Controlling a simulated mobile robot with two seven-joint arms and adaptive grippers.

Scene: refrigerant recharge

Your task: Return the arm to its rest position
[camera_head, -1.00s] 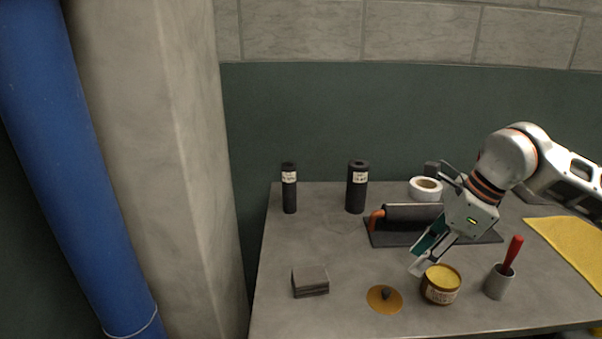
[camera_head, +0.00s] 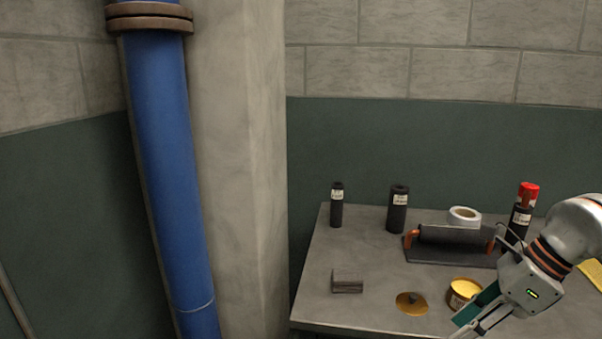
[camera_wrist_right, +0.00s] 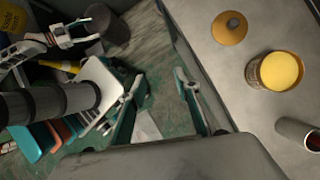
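My right arm comes in from the right in the head view. Its gripper (camera_head: 478,322) is low at the front of the grey table (camera_head: 375,265), partly cut by the bottom edge. In the right wrist view the two fingers of the right gripper (camera_wrist_right: 158,95) are spread apart with nothing between them. They sit off the table's edge, with the floor beyond. In the head view the arm overlaps part of an open tin of yellow paste (camera_head: 464,287); the wrist view shows the tin (camera_wrist_right: 278,71) apart from the fingers. My left gripper is not seen in the head view.
A blue pipe (camera_head: 170,170) stands left.

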